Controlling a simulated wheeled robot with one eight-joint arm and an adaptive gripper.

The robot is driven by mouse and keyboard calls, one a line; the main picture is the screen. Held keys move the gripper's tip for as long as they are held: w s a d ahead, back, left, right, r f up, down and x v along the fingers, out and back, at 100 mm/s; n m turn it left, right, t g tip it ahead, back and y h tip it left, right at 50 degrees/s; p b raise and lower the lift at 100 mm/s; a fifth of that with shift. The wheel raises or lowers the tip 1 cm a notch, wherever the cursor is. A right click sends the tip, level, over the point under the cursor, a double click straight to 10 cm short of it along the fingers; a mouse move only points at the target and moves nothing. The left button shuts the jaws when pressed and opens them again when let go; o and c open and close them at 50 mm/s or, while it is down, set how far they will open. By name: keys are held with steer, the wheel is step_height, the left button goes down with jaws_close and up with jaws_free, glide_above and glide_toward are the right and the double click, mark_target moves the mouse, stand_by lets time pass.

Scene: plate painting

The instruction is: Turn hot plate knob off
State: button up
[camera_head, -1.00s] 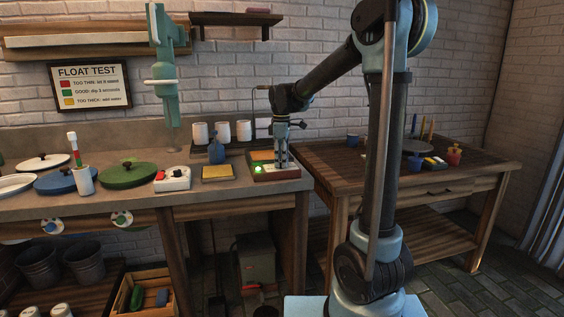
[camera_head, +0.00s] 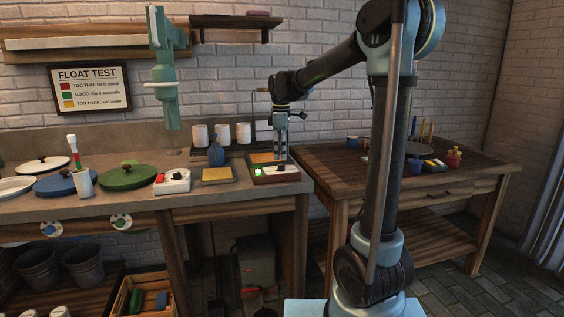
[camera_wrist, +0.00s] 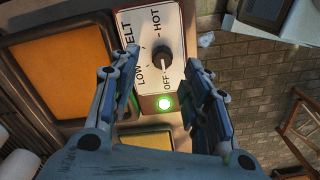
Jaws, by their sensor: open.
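The hot plate's control box (camera_head: 275,175) sits at the right end of the counter. In the wrist view its white dial panel (camera_wrist: 145,30) carries MELT, LOW, HOT and OFF labels. The dark round knob (camera_wrist: 162,57) has a pale pointer line directed toward OFF. A green light (camera_wrist: 164,103) glows below the panel and also shows in the head view (camera_head: 257,172). My gripper (camera_head: 281,154) is above the box. In the wrist view my gripper (camera_wrist: 150,76) is open, its fingers apart on either side of the panel and holding nothing.
An orange-filled pan (camera_wrist: 60,70) is beside the panel. A white-panelled box with a red button (camera_head: 172,181) and a yellow block (camera_head: 217,175) stand to the left. A wooden table (camera_head: 430,185) stands right.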

step_height(320, 180, up, 7)
steer(key=shift+r, duration=0.15)
stand_by(0.4)
steer(key=s+d+f+m, duration=0.3)
steer(key=s+d+m, duration=0.2)
steer(key=s+d, duration=0.4)
steer(key=s+d+f+m+t, duration=0.1)
steer(key=s+d+f+m, duration=0.4)
steer(key=s+f, duration=0.6)
steer(key=s+d+f+m+t, duration=0.1)
steer(key=s+d+f+m, duration=0.5)
steer(key=s+f, duration=0.5)
steer(key=shift+s+d+m, duration=0.3)
steer(key=shift+s+d, duration=0.15)
steer(key=shift+d, duration=0.45)
